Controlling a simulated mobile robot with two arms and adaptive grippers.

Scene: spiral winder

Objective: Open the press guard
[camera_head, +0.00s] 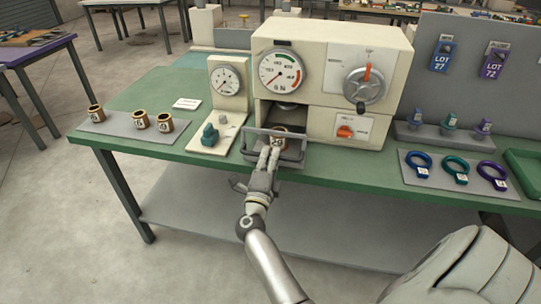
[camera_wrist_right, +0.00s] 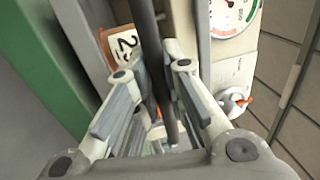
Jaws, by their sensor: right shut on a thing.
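The cream press (camera_head: 330,50) stands on the green table, with a dark opening in its lower left front. The press guard (camera_head: 302,150), a grey frame, sits low in front of this opening. My right gripper (camera_head: 271,154) reaches in from the front and is shut on the guard's bar. In the right wrist view the dark bar (camera_wrist_right: 150,60) passes between the fingers of the gripper (camera_wrist_right: 158,95). A brown part with a white label (camera_head: 280,131) sits behind the guard; its label also shows in the wrist view (camera_wrist_right: 125,42). My left gripper is not in view.
A gauge stand (camera_head: 229,85) with a green knob (camera_head: 209,134) is left of the opening. Coloured rings (camera_head: 455,172) lie at the right. The press carries a handwheel (camera_head: 364,84) and a red switch (camera_head: 345,131).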

